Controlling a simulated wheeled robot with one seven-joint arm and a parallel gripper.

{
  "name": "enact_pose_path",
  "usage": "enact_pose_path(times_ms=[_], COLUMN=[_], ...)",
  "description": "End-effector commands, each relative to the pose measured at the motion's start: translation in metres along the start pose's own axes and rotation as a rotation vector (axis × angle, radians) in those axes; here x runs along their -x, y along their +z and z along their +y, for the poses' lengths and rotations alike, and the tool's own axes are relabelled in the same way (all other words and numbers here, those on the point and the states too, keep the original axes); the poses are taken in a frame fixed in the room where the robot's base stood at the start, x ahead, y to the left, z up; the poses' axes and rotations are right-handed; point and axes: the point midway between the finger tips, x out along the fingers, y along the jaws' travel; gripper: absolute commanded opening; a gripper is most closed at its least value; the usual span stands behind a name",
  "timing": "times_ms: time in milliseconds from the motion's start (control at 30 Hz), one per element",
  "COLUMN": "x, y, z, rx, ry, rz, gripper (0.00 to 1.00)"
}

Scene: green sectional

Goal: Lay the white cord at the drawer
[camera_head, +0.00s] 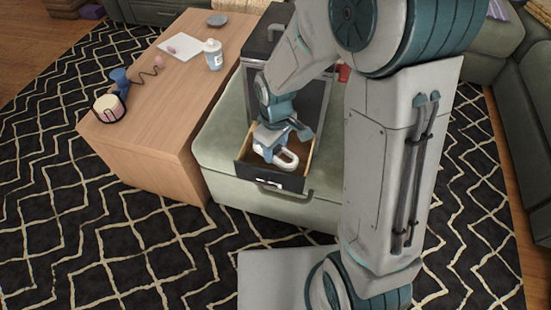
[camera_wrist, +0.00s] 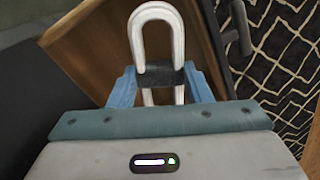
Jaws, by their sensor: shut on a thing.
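The white cord (camera_head: 287,160) is a looped, bundled length with a dark band around its middle. My gripper (camera_head: 275,145) is shut on it, over the open drawer (camera_head: 301,164). In the wrist view the cord (camera_wrist: 157,35) stands out past the two blue fingers of my gripper (camera_wrist: 158,85), which close on it near the dark band. The drawer has a dark front with a handle and wooden inner walls; its wooden side also shows in the wrist view (camera_wrist: 90,45). The cord appears inside or just above the drawer; whether it touches the bottom I cannot tell.
The drawer unit stands on a green ottoman (camera_head: 222,140). A wooden table (camera_head: 150,105) to the left holds a white bottle (camera_head: 213,55), a notepad (camera_head: 181,46), a blue dumbbell-like thing (camera_head: 120,80) and a round pink-and-black item (camera_head: 109,108). Patterned carpet (camera_head: 60,190) lies open in front.

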Motion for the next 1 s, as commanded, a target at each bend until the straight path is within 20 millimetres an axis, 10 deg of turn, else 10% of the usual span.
enact_pose_path(times_ms=[333,733,800,1000], x=[-0.047,-0.051,-0.050,-0.049], y=[0.000,-0.001,-0.001,-0.001], z=[0.000,0.000,0.000,0.000], rx=[0.000,-0.001,-0.001,-0.001], ry=[-0.001,0.001,0.001,0.001], rz=[-0.001,0.001,0.001,0.001], gripper=[0.22,0.22,0.61,0.67])
